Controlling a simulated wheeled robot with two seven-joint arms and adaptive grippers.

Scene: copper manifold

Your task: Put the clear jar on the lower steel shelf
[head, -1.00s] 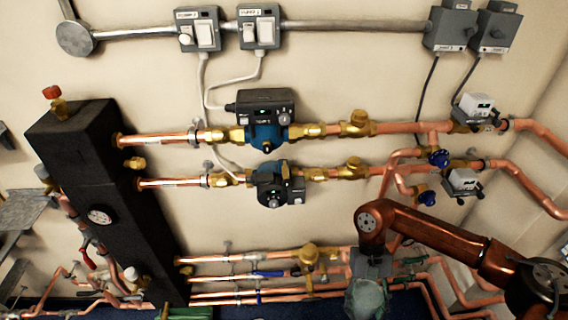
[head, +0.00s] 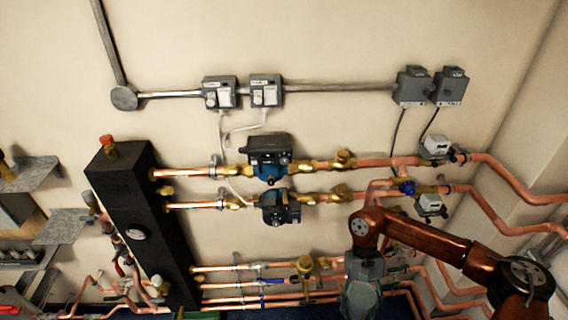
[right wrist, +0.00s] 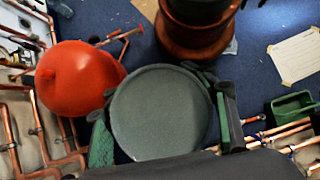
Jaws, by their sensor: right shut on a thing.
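The clear jar (head: 360,301) looks greenish and see-through in the head view, low right of centre, below my right gripper (head: 365,272). In the right wrist view the jar (right wrist: 160,113) shows as a round grey-green disc between the fingers of my right gripper (right wrist: 165,120), which is shut on it. Two steel shelves stick out from the wall at the far left of the head view: an upper one (head: 30,173) and a lower one (head: 62,227). The jar is far to the right of both. My left gripper is not in view.
A tall black manifold block (head: 135,210) stands between the shelves and the jar. Copper pipes with two pumps (head: 268,160) run along the wall behind. In the right wrist view a red vessel (right wrist: 75,78) stands beside the jar, and a green box (right wrist: 292,107) is at the right.

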